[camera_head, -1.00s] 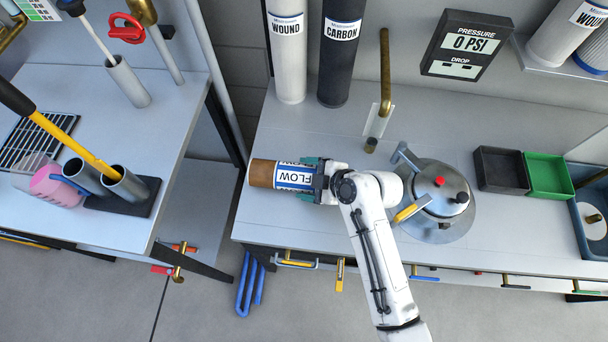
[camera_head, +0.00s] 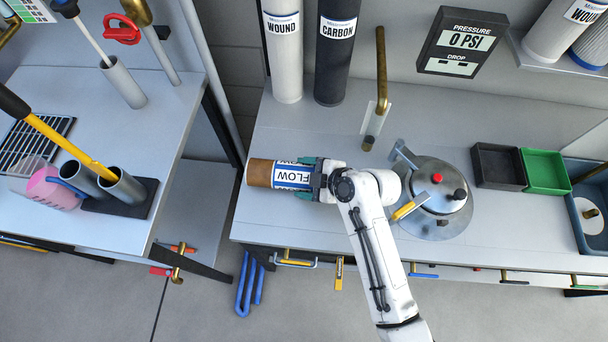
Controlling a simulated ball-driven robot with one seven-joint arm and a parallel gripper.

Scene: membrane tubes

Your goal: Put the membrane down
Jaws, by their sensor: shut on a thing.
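The membrane (camera_head: 259,173) is a brown tube with a white and blue label reading FLOW. It lies on its side at the left part of the grey bench (camera_head: 300,230). My gripper (camera_head: 312,178) is shut on its right end, with dark green fingers above and below the tube. The tube points left, towards the bench's left edge. I cannot tell whether it touches the bench top or hangs just above it.
WOUND (camera_head: 284,55) and CARBON (camera_head: 336,50) tubes stand upright behind. A round steel vessel (camera_head: 438,195) sits right of my gripper. Black (camera_head: 499,167) and green (camera_head: 545,172) bins are further right. The bench in front of and behind the membrane is clear.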

